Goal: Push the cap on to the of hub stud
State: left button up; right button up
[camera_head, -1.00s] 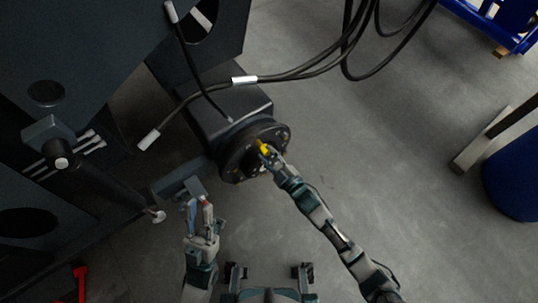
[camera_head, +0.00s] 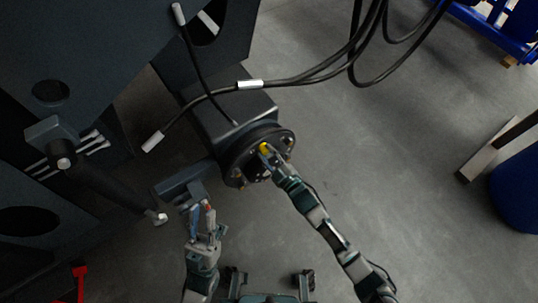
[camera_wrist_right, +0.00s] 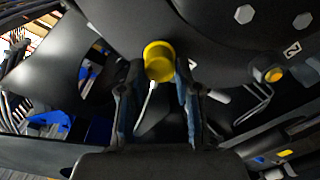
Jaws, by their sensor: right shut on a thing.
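The yellow cap (camera_head: 264,148) is at the face of the round dark hub (camera_head: 234,160). In the right wrist view the cap (camera_wrist_right: 159,61) sits between the fingertips of my right gripper (camera_wrist_right: 157,78), in front of the dark hub plate (camera_wrist_right: 215,35). My right gripper (camera_head: 271,158) is shut on the cap. Whether the cap touches the stud behind it is hidden. A bare stud with an orange-yellow tip (camera_wrist_right: 272,74) shows to the right on the hub. My left gripper (camera_head: 201,207) is low and left of the hub, with its fingers apart and nothing clearly between them.
The dark chassis (camera_head: 100,60) fills the left side, with a jutting bar and lever (camera_head: 125,195). Black hoses (camera_head: 310,72) hang above the hub. A blue drum (camera_head: 518,195) stands at the right. The grey floor between is clear.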

jog(key=shift+w+a, duration=0.1)
jog(key=o, duration=1)
jog(key=shift+s+d+r+p, duration=0.1)
jog(key=shift+s+d+p, duration=0.25)
jog(key=shift+s+p, duration=0.1)
jog(key=p+v, duration=0.1)
jog(key=v, duration=0.2)
jog(key=shift+r+p, duration=0.1)
jog(key=shift+p, duration=0.2)
jog(key=shift+s, duration=0.5)
jog(key=shift+d, duration=0.1)
